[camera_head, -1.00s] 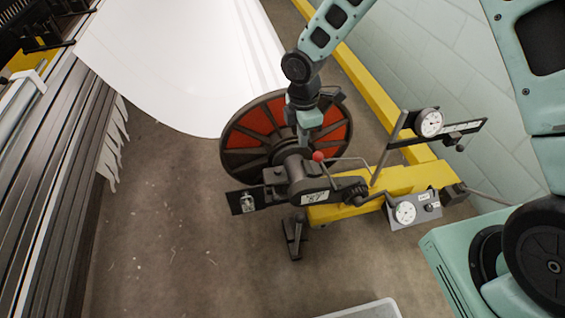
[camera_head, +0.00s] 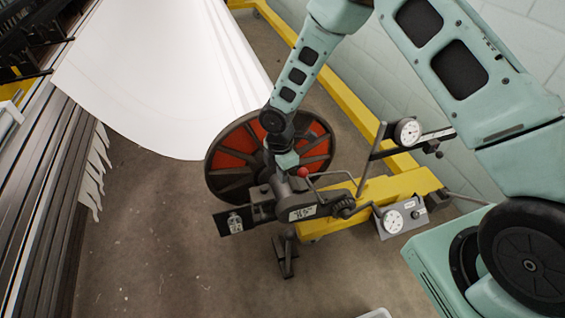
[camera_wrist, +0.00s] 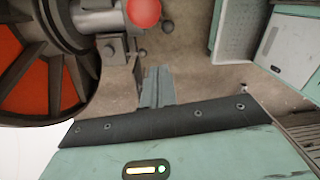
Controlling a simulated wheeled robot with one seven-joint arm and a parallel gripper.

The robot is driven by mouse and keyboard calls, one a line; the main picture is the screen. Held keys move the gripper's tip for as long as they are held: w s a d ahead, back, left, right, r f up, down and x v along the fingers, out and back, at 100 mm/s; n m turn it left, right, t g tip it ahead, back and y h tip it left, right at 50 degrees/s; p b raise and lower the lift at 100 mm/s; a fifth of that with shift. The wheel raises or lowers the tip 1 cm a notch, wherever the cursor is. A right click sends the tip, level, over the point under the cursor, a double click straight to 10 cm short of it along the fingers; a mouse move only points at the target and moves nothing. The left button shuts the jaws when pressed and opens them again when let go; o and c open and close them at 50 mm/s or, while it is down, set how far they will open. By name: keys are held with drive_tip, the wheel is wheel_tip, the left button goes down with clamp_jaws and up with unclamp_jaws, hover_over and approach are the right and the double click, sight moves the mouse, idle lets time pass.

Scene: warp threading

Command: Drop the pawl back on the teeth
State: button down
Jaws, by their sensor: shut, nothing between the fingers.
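A red ball knob (camera_head: 303,172) tops a lever on the dark beam stand head; it also shows in the wrist view (camera_wrist: 143,12) at the top edge. A small dark toothed wheel (camera_head: 343,206) sits to the right of the label plate on that head. I cannot make out the pawl or whether it touches the teeth. In the head view my wrist hides the fingertips, just left of the knob and in front of the red-and-black flanged wheel (camera_head: 230,163).
A bent rod arches behind the knob. A white sheet (camera_head: 165,75) hangs at the upper left. The floor (camera_head: 150,250) is open at front left.

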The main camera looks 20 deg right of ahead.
drive_tip(key=shift+w+d+f+p, duration=0.15)
drive_tip(key=shift+d+f+p, duration=0.25)
drive_tip(key=shift+d, duration=0.55)
drive_tip(key=shift+w+d+f+p, duration=0.1)
drive_tip(key=shift+d+f+p, duration=0.1)
drive_tip(key=shift+d+f, duration=0.55)
drive_tip(key=shift+d+r, duration=0.25)
drive_tip(key=shift+d+r, duration=0.1)
